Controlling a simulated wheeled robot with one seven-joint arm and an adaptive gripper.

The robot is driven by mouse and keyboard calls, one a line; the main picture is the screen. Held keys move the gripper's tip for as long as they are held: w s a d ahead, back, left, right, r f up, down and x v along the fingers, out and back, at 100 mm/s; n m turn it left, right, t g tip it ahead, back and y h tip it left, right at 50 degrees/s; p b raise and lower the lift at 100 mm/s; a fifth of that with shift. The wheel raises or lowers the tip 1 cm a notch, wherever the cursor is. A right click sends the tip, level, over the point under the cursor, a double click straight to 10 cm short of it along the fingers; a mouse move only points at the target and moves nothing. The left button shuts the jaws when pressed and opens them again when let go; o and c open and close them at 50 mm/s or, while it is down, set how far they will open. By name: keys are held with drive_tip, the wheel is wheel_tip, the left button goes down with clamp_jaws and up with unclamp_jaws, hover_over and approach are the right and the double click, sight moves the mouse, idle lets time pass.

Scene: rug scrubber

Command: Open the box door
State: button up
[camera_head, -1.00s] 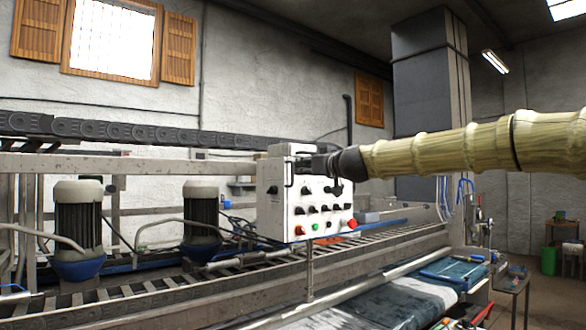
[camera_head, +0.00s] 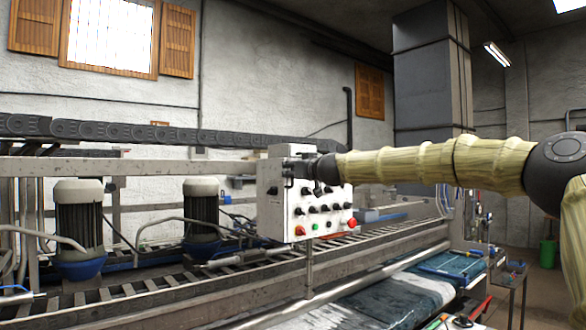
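The white control box (camera_head: 285,221) stands on a post beside the rug scrubber's frame, near the middle of the head view. Its front carries several black knobs, red and green buttons. The door looks shut, as far as I can see. My gripper (camera_head: 300,170) is at the upper part of the box front, by the left side near a dark handle. It is dark and small here, and I cannot tell whether its fingers are open, shut or touching the handle. My wrist hides the upper right of the box front.
The long machine frame (camera_head: 370,257) with its roller track runs behind and below the box. Two motors (camera_head: 201,215) with blue bases stand at left. A wet rug (camera_head: 385,300) lies on the bed in front. A small side table (camera_head: 508,276) stands at right.

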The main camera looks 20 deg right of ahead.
drive_tip(key=shift+w, duration=0.2)
drive_tip(key=shift+c, duration=0.3)
drive_tip(key=shift+a, duration=0.1)
clamp_jaws()
drive_tip(key=shift+h, duration=0.3)
drive_tip(key=shift+a+m, duration=0.25)
drive_tip(key=shift+m, duration=0.05)
